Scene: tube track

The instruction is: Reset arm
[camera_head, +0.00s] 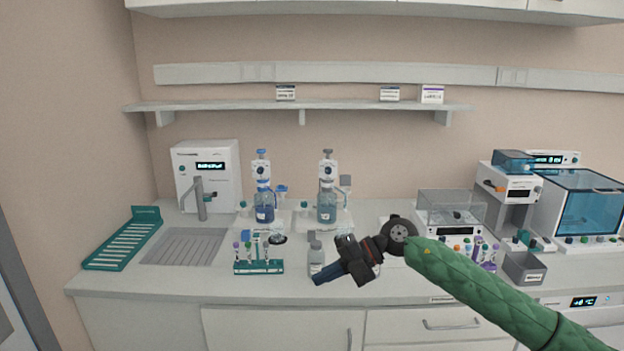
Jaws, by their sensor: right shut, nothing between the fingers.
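My right gripper (328,273) shows in the head view at the end of my green-sleeved right arm (480,290), which comes in from the lower right. The gripper is dark, points left and down, and is shut with nothing in it. It appears in front of the counter, near its front edge. It partly covers a small grey bottle (316,254) behind it; I cannot tell the gap between them. My left gripper is not in view.
A green tube rack (258,268) with several tubes stands left of the gripper. Two dispenser bottles (265,208) (327,205) stand behind. A sink (185,247) and a green drying rack (122,245) are at left. Several instruments and a grey bin (524,270) are at right.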

